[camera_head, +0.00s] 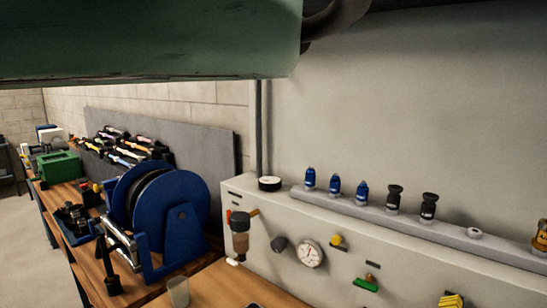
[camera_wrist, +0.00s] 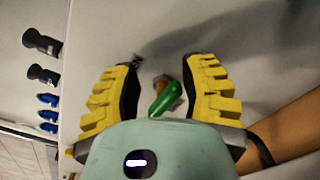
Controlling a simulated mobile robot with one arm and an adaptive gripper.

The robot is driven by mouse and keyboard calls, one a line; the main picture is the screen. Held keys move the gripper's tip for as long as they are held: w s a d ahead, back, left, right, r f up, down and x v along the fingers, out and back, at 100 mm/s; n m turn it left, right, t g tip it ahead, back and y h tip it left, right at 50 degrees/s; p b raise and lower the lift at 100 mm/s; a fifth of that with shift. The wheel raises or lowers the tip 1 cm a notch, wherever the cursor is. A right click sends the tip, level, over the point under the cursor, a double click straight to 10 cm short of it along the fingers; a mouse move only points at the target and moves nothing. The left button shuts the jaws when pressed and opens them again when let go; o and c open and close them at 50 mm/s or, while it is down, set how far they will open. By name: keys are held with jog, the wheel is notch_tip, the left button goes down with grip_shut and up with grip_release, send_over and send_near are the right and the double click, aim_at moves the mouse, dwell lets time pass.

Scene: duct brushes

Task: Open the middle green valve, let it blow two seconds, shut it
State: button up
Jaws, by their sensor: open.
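In the wrist view my gripper (camera_wrist: 161,66) is open, with its two yellow ribbed fingers on either side of a green valve handle (camera_wrist: 167,98) on a brass-coloured stem. The handle lies slanted between the fingers, nearer the right one, with no clear contact. My gripper's body hides the area below it. In the head view one green-handled valve (camera_head: 366,282) sticks out of the pale panel. A yellow ribbed piece, which looks like a finger of my gripper, shows at the bottom edge to its right. I cannot tell whether both views show the same valve.
The panel also carries a round gauge (camera_head: 310,253), a yellow knob (camera_head: 338,241) and a filter unit (camera_head: 240,236). Blue and black couplings stand on a ledge (camera_head: 460,237) above. A blue hose reel (camera_head: 187,225) and a clear cup (camera_head: 178,291) stand on the wooden bench at left.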

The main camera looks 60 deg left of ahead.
jog(key=n+p, duration=0.1)
jog(key=r+n+p, duration=0.1)
jog(key=p, duration=0.1)
jog(key=shift+s+a+r+n, duration=0.1)
jog(key=shift+a+n, duration=0.2)
jog(key=shift+a, duration=0.05)
jog(key=n+p, duration=0.2)
jog(key=p, duration=0.1)
jog(key=a+n+p, duration=0.1)
jog(key=n+p, duration=0.1)
jog(key=p, duration=0.1)
jog(key=shift+s+r, duration=0.1)
jog(key=shift+s, duration=0.05)
jog(key=shift+s+a+n+p, duration=0.1)
jog(key=shift+a+n+p, duration=0.1)
jog(key=shift+n+p, duration=1.45)
